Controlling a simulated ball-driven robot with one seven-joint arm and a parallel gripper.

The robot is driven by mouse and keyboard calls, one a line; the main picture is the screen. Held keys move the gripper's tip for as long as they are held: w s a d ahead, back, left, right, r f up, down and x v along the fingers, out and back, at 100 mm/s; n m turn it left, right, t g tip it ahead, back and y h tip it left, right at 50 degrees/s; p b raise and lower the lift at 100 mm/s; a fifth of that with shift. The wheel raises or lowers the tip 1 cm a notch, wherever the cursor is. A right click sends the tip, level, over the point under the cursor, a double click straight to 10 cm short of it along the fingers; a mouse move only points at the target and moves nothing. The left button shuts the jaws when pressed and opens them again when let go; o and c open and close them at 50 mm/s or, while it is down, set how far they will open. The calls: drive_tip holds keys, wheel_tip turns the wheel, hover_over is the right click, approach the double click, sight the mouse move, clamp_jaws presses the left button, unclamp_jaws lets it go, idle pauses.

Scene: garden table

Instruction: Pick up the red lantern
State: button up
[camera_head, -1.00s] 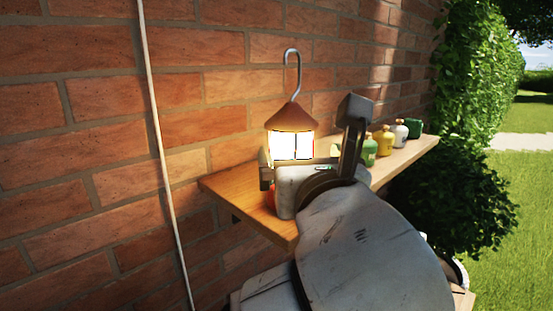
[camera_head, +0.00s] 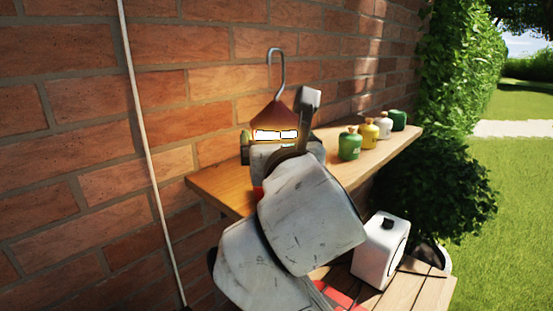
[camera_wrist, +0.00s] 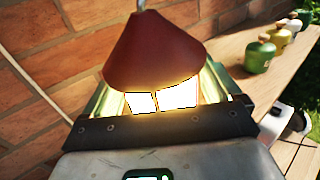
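The red lantern (camera_head: 275,115) stands upright on the wooden shelf by the brick wall. It has a cone-shaped red roof, glowing panes and a grey hook on top. In the wrist view the lantern (camera_wrist: 155,52) fills the middle, roof in front and lit panes below. My gripper (camera_wrist: 160,100) is open, with one green-edged finger on each side of the lantern's lit body. Whether the fingers touch it is not clear. In the head view my gripper and arm hide most of the lantern's lower part; a bit of red shows beneath.
A green bottle (camera_head: 350,144), a yellow bottle (camera_head: 369,132), a white bottle (camera_head: 384,126) and a dark green container (camera_head: 398,120) stand along the shelf (camera_head: 218,188) to the right. A white box (camera_head: 380,250) sits on a lower slatted table (camera_head: 428,285). A pale cord hangs at left.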

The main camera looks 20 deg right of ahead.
drive_tip(key=c, duration=1.1)
drive_tip(key=shift+r, duration=0.1)
